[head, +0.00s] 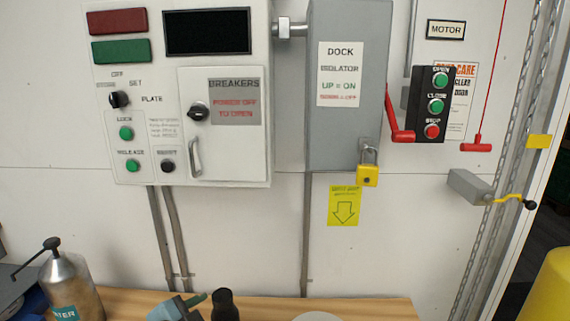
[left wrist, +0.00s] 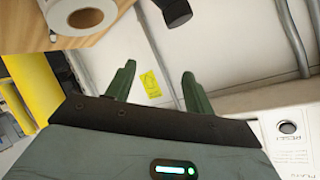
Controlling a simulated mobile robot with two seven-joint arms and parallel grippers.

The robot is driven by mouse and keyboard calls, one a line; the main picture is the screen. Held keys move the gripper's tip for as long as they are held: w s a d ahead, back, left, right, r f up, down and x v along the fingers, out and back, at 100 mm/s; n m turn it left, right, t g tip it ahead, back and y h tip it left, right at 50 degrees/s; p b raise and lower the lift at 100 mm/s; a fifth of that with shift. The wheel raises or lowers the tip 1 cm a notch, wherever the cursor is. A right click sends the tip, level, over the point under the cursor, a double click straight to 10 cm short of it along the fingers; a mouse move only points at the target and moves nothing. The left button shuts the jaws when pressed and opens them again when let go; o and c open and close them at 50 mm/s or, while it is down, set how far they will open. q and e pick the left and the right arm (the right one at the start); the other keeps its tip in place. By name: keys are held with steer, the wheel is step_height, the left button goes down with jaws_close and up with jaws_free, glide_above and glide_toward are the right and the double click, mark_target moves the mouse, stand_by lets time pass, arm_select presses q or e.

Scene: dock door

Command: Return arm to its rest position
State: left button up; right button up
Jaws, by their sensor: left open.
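My left gripper (head: 194,305) shows only in part at the bottom edge of the head view, low in front of the wall and over the wooden table (head: 370,309). In the left wrist view, the two green fingers of my left gripper (left wrist: 157,75) stand apart with nothing between them. The rest of my left arm is out of the head view. My right gripper is in neither view.
A control cabinet (head: 182,165) and a grey isolator box (head: 345,135) with a yellow padlock (head: 368,176) are on the wall.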

arm_select(q)
steer(key=s+a+f+n+g+y, duration=0.1)
steer(key=s+a+f+n+g, duration=0.2)
steer(key=s+f, duration=0.6)
steer(key=s+a+f+n+g+y, duration=0.25)
steer(key=s+f+n, duration=0.2)
steer(key=s, duration=0.75)
steer(key=s+a+f+n+g+y, duration=0.1)
steer(key=s+a+f+n+g, duration=0.25)
steer(key=s+f, duration=0.55)
steer(key=w+d+f+t+h, duration=0.1)
steer(key=w+f+t, duration=0.1)
steer(key=f+t, duration=0.1)
steer(key=w+d+f+m+t, duration=0.1)
steer(key=w+d+f+t, duration=0.1)
steer(key=f+t, duration=0.1)
steer(key=shift+w+d+f+t+h, duration=0.25)
steer(key=shift+f+t+h, duration=0.15)
steer(key=shift+f, duration=0.35)
